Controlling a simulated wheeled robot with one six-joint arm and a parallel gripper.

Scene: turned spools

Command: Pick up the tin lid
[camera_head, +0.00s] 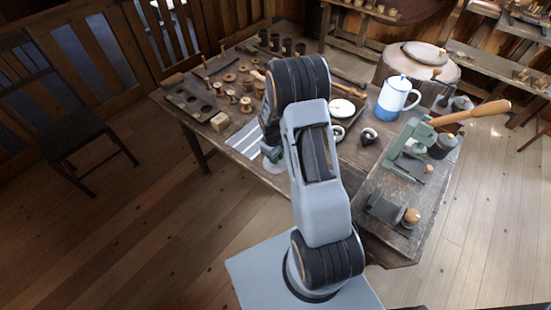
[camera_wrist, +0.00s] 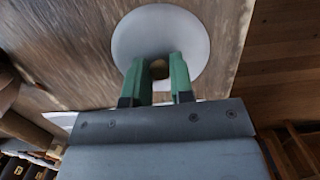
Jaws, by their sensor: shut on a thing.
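The tin lid (camera_wrist: 135,40) shows in the wrist view as a pale round disc with a small brownish knob at its middle. My gripper (camera_wrist: 159,72) has its two green fingers on either side of the knob and is shut on it. In the head view the lid (camera_head: 272,166) is a small pale shape at the table's front edge, mostly hidden by my arm and gripper. I cannot tell whether the lid touches the table or is just above it.
A striped cloth (camera_head: 244,139) lies just left of the lid. Spools and a dark holed board (camera_head: 195,107) stand further left. A white and blue jug (camera_head: 394,98), a pale dish (camera_head: 342,108) and a green lever press (camera_head: 408,150) stand right of my arm.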

